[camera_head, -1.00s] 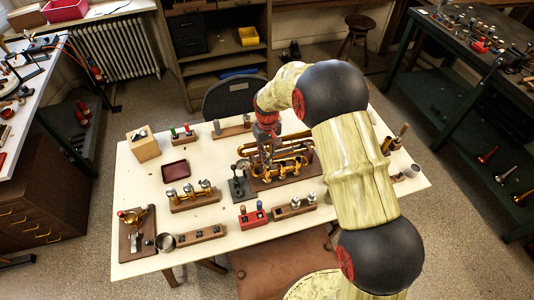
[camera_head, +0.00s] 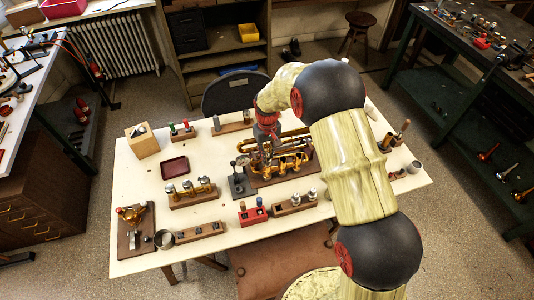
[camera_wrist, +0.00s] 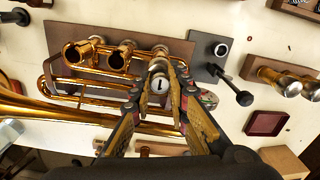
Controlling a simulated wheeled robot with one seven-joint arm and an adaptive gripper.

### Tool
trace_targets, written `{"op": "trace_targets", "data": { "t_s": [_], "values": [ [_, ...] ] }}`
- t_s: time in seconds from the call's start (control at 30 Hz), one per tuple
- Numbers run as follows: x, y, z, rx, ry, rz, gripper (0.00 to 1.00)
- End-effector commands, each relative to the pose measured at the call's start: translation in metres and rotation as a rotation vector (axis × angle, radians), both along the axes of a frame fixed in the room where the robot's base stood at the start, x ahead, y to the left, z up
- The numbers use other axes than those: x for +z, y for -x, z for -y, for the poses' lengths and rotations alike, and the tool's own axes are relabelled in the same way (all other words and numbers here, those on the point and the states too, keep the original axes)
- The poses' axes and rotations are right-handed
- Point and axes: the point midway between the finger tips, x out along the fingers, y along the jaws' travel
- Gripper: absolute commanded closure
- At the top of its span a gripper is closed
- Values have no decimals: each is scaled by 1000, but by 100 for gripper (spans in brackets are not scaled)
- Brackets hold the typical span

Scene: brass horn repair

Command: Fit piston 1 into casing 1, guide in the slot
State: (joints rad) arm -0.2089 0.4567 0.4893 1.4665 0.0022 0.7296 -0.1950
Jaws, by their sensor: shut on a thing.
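My gripper (camera_wrist: 158,88) is shut on piston 1 (camera_wrist: 160,84), whose pale round top shows a dark "1" in the wrist view. The piston is at the end casing of the brass horn (camera_wrist: 70,85), nearest the dark stand. The casing's rim (camera_wrist: 157,64) shows just behind the piston. How deep the piston sits, and the guide and slot, are hidden by the fingers. Two other casings (camera_wrist: 119,57) (camera_wrist: 79,53) are open and empty. In the head view my gripper (camera_head: 262,160) is over the left end of the horn (camera_head: 290,162), partly hidden.
A dark stand (camera_head: 238,184) with a lever stands close left of the horn. A wooden rack (camera_head: 193,198) with several brass-topped parts, a red block (camera_head: 252,216) and a dark red tray (camera_head: 174,167) are nearby.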

Motion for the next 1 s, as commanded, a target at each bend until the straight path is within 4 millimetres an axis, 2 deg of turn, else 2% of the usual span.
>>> {"op": "trace_targets", "data": {
  "t_s": [0.17, 0.2, 0.53, 0.87, 1.0],
  "values": [
    [-5, 0, 0, 0, 0, 0, 100],
    [-5, 0, 0, 0, 0, 1, 82],
    [-4, 0, 0, 0, 0, 0, 63],
    [-3, 0, 0, 0, 0, 0, 62],
    [9, -1, 0, 0, 0, 3, 62]
  ]
}}
